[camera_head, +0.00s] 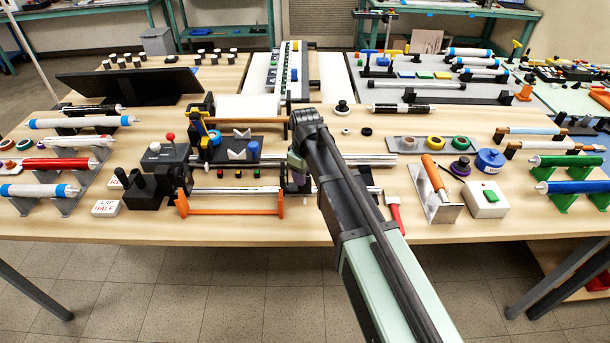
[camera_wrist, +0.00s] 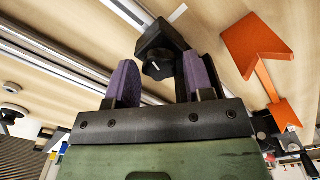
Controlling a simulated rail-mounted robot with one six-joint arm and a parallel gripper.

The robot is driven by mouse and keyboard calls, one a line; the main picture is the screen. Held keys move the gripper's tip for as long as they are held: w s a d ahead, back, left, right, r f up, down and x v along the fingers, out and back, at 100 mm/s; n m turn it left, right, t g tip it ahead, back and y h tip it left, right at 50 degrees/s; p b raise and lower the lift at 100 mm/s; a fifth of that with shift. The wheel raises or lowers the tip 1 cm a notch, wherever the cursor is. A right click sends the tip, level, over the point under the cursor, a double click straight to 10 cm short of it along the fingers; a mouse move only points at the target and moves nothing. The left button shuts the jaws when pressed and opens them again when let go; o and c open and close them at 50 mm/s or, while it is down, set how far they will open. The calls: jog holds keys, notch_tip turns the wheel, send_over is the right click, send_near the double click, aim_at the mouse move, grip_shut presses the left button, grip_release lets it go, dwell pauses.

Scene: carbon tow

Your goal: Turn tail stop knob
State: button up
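The tail stop knob (camera_wrist: 157,68) is a black round knob with a white mark, in the wrist view, in front of a black block (camera_wrist: 157,38) by a pale rod. My gripper (camera_wrist: 160,80) has two purple fingers, spread apart, one on each side of the knob. A gap shows between the left finger and the knob; the right finger is close to it, and I cannot tell whether they touch. In the head view my gripper (camera_head: 298,168) is at the right part of the bench fixture, and my arm hides most of the tail stop.
An orange frame (camera_head: 231,203) lies in front of the fixture rails (camera_head: 235,190); it also shows at the right in the wrist view (camera_wrist: 262,65). A black-handled machine (camera_head: 160,172) stands left. An orange-handled tool (camera_head: 434,172) and a white box (camera_head: 485,200) stand right.

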jog(key=c, duration=0.6)
jog(key=shift+c, duration=0.2)
jog(key=shift+m, duration=0.5)
jog(key=m, duration=0.2)
jog(key=shift+m, duration=0.4)
jog(key=m, duration=0.3)
jog(key=shift+m, duration=0.4)
jog(key=m, duration=0.6)
jog(key=shift+m, duration=0.3)
